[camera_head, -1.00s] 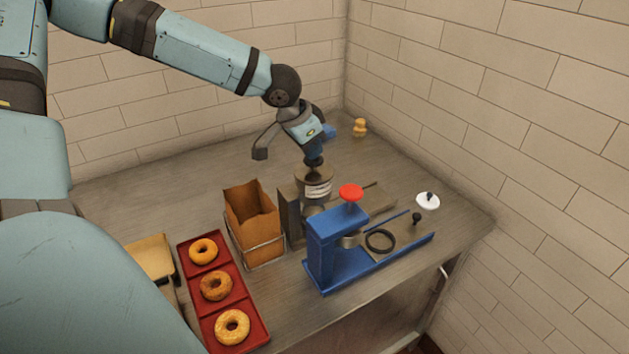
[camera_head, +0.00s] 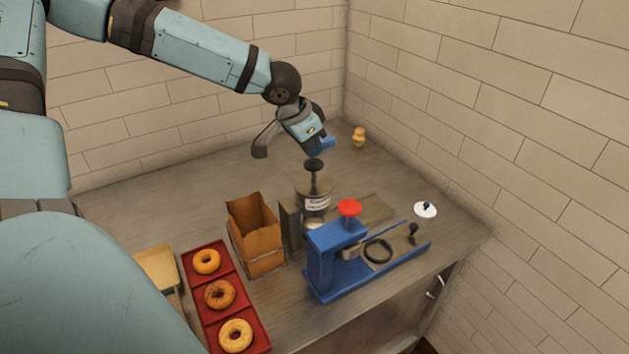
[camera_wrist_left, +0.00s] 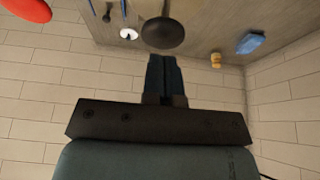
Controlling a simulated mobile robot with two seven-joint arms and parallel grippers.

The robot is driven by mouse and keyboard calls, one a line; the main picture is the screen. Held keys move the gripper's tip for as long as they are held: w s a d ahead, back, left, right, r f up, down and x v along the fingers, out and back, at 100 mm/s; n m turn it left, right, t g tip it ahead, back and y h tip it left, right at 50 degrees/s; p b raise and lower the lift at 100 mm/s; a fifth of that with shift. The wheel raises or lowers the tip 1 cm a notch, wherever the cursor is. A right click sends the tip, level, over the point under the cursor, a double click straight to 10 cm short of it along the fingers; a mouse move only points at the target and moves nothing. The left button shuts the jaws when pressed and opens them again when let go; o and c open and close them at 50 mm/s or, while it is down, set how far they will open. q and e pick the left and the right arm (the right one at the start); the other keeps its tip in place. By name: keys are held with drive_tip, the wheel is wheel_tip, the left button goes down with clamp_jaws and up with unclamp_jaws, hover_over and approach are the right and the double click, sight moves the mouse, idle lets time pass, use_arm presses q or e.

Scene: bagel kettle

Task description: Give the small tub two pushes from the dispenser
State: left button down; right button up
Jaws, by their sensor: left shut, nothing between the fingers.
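The dispenser (camera_head: 313,190) is a grey cylinder with a pale label and a black round knob (camera_head: 313,165) on a raised stem. It stands behind the blue press. My left gripper (camera_head: 315,151) is shut and empty, just above the knob, pointing down. In the left wrist view the closed fingers (camera_wrist_left: 164,62) are near the dark knob (camera_wrist_left: 162,33), with a small gap in the picture. A small pale round shape, perhaps the small tub (camera_head: 314,223), shows low under the dispenser, partly hidden by the blue press. My right gripper is not in view.
The blue press (camera_head: 333,250) with a red knob (camera_head: 348,207) stands in front of the dispenser. A brown paper bag (camera_head: 255,232) and a red tray (camera_head: 208,290) with bagels are left.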

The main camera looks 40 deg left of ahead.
use_arm(q)
drive_tip(key=shift+r, duration=0.1)
wheel_tip(320, 180, up, 6)
drive_tip(key=p, duration=0.5)
idle(0.5)
